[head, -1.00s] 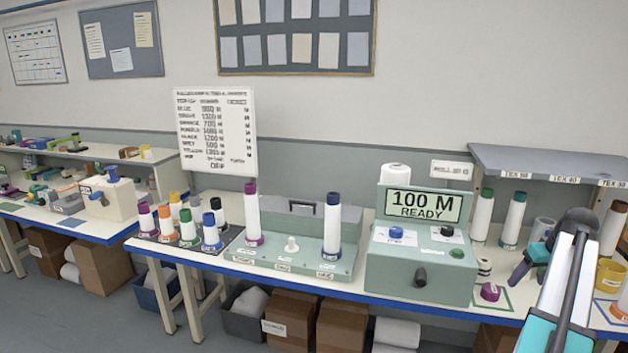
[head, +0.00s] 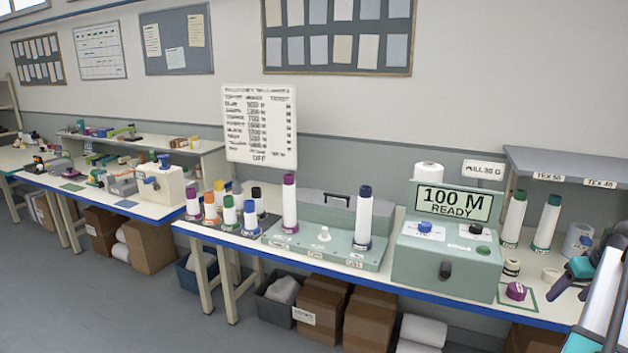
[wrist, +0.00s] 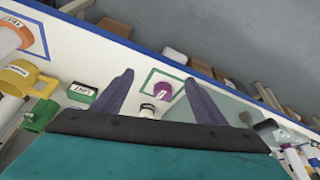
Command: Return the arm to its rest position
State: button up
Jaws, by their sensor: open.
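My gripper (head: 568,279) is at the right edge of the head view, above the right part of the workbench. In the wrist view my gripper (wrist: 158,98) has its two dark fingers spread apart with nothing held between them. A purple-capped piece (head: 516,291) sits in a green outlined square on the bench. It also shows in the wrist view (wrist: 163,90) beyond the fingers, apart from them. My arm runs out of the head view at the lower right.
A green meter box (head: 447,262) reading "100 M READY" stands left of my gripper. In the wrist view, a yellow mug (wrist: 28,80) and a green block (wrist: 82,93) lie to the left.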

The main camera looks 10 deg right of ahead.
jog(key=w+a+f+n+g+y, duration=0.1)
jog(key=w+a+f+n+y, duration=0.2)
jog(key=w+a+f, duration=1.1)
jog(key=a+f+n+g+y, duration=0.1)
jog(key=a+f+g, duration=0.1)
jog(key=a+f, duration=0.95)
jog(key=a+f+n+g, duration=0.1)
jog(key=a+f+n, duration=0.1)
jog(key=a+f, duration=0.95)
jog(key=s+a+f+g, duration=0.1)
jog(key=s+a+f, duration=0.3)
jog(key=a, duration=0.4)
jog(key=s+a+f+n+g, duration=0.1)
jog(key=s+a+f+g, duration=0.15)
jog(key=s+a, duration=0.35)
jog(key=s+a+f+g, duration=0.1)
jog(key=s+a+f, duration=0.25)
jog(key=a, duration=0.55)
jog(key=s+a+f+m+h, duration=0.1)
jog(key=s+a+f, duration=0.1)
jog(key=s, duration=0.7)
jog(key=s+a+f+m+g+h, duration=0.1)
jog(key=s+a+f+m, duration=0.1)
jog(key=s, duration=0.8)
jog(key=shift+a+f+h, duration=0.3)
jog(key=shift+a+f, duration=0.4)
jog(key=shift+f, duration=0.45)
